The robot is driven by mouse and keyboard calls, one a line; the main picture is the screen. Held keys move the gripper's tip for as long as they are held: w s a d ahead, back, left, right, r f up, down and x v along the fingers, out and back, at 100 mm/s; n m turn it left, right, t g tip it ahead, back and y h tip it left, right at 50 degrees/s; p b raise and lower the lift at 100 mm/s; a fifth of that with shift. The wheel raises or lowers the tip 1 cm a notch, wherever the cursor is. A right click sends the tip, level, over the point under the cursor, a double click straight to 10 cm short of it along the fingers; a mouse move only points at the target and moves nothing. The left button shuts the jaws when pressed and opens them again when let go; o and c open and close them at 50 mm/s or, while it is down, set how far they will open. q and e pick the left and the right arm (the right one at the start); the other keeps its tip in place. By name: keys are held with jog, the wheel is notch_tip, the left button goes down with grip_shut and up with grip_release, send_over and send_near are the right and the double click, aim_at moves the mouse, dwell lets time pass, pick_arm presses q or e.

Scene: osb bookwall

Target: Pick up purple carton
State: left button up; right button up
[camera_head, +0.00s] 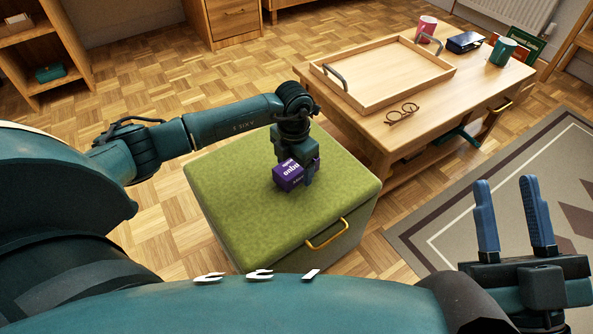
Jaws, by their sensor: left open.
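The purple carton (288,178) lies on the green cushioned top of an ottoman (240,212). It has white lettering on its side. My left gripper (302,176) points down at the carton, with one finger in front of its right part. The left gripper is open; whether its fingers touch the carton cannot be told. Part of the carton is hidden behind the gripper. My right gripper (514,215) is at the lower right, its two blue fingers pointing up and spread apart, with nothing between them.
A low wooden table (440,108) stands behind the ottoman at right. It bears a wooden tray (385,100), glasses (402,113), a pink mug (427,27), a green mug (502,51) and a dark blue box (465,42). A patterned rug (470,190) lies at right. The ottoman top around the carton is clear.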

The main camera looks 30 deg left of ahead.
pick_arm(q)
jog(key=shift+c, duration=0.3)
jog(key=c, duration=1)
jog(key=shift+o, duration=0.2)
jog(key=shift+r, duration=0.1)
